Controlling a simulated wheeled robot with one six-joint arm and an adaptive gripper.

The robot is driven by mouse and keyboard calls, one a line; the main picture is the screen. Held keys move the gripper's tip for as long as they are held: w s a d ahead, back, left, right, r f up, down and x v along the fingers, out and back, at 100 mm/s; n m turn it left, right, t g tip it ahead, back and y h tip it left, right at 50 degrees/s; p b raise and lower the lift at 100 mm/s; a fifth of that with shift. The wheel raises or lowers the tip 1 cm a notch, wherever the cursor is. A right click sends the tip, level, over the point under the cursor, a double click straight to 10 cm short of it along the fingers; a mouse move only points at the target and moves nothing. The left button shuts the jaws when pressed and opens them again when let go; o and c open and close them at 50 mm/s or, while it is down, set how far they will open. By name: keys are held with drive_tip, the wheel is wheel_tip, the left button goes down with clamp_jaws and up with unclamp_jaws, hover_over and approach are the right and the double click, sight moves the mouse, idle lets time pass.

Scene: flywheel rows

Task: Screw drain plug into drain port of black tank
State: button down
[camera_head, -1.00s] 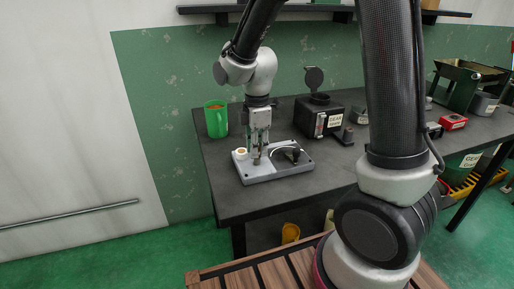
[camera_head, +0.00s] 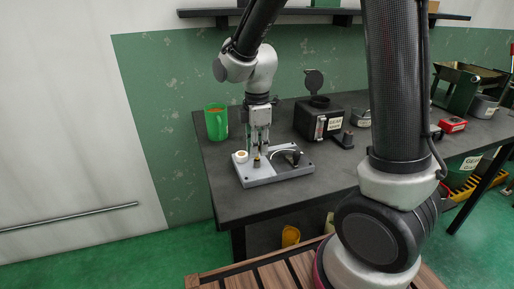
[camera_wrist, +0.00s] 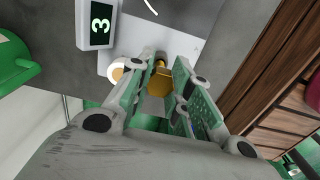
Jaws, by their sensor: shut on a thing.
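The black tank (camera_head: 313,118) stands on the workbench behind and to the right of my gripper, with its round lid raised. Its drain port cannot be made out. My gripper (camera_head: 258,152) points down over a grey tray (camera_head: 262,180) on the bench. In the wrist view a brass-coloured piece (camera_wrist: 160,82), which looks like the drain plug, sits between my gripper's fingers (camera_wrist: 160,88). The fingers are shut on it. A small dark, brass-topped shape (camera_head: 257,162) shows under the fingertips; whether the piece touches the tray cannot be told.
A white round cup (camera_head: 241,157) stands on the tray's left, and a black part with a curved wire (camera_head: 294,156) on its right. A green mug (camera_head: 216,122) stands behind. A dark block (camera_head: 345,138) lies beside the tank. Bench space between tray and tank is clear.

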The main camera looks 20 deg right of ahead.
drive_tip(key=shift+r, duration=1.65)
drive_tip(key=shift+r, duration=0.1)
idle(0.5)
